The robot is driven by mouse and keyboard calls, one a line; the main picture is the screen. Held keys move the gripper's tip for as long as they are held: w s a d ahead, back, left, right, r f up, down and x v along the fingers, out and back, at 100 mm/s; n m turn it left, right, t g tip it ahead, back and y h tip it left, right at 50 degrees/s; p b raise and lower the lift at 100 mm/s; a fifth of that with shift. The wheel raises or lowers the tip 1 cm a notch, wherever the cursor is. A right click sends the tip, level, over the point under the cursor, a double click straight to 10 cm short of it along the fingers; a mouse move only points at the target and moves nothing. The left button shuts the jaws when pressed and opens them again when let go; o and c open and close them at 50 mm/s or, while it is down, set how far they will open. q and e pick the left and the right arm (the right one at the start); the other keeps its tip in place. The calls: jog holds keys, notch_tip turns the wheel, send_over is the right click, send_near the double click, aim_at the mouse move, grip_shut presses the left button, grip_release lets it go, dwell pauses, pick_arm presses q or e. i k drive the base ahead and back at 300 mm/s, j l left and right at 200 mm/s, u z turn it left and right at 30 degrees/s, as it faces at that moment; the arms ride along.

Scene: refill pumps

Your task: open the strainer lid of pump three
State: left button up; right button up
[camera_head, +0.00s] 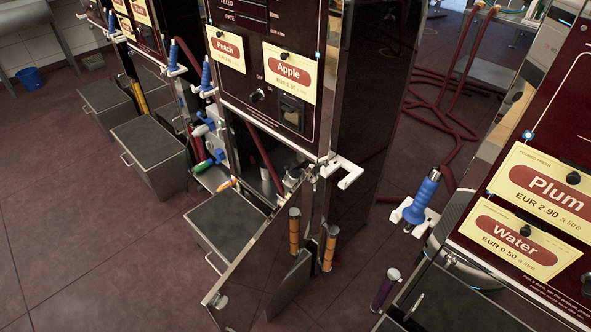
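The middle pump (280,15) carries a Peach label (225,48) and an Apple label (289,73). Below its front, a dark panel with a metal edge (262,250) stands out at an angle, like an open cabinet door. Behind it a lower bay (262,185) shows, with metal parts partly hidden. I cannot make out a strainer lid or a pump number. Two upright orange-and-dark banded handles (295,232) (329,248) stand beside the panel. Neither of my grippers is in view.
An empty white hook (343,171) juts from the middle pump. A blue nozzle (423,196) hangs at the right pump, labelled Plum (550,193) and Water (512,244). Grey-topped boxes (150,142) stand at left. Red hoses (440,110) lie behind. Floor at lower left is clear.

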aim_at(290, 179)
jog(key=k, duration=0.35)
jog(key=k+l+z, duration=0.1)
jog(key=k+z, duration=0.35)
jog(key=k+l+z, duration=0.25)
jog(key=k+z, duration=0.2)
jog(key=i+j+z, duration=0.1)
jog(key=j, duration=0.35)
jog(key=i+j+z, duration=0.15)
jog(key=j, duration=0.35)
jog(key=i+j+z, duration=0.1)
jog(key=j, duration=0.4)
jog(key=i+j+z, duration=0.15)
jog(key=j, duration=0.35)
jog(key=i+j, duration=0.1)
jog(key=j, duration=0.4)
jog(key=i+j, duration=0.1)
jog(key=j, duration=0.45)
jog(key=i+j, duration=0.1)
jog(key=j, duration=0.4)
jog(key=i+j, duration=0.15)
jog(key=j, duration=0.4)
jog(key=i+j, duration=0.1)
jog(key=j, duration=0.4)
jog(key=i+j, duration=0.1)
jog(key=j, duration=0.4)
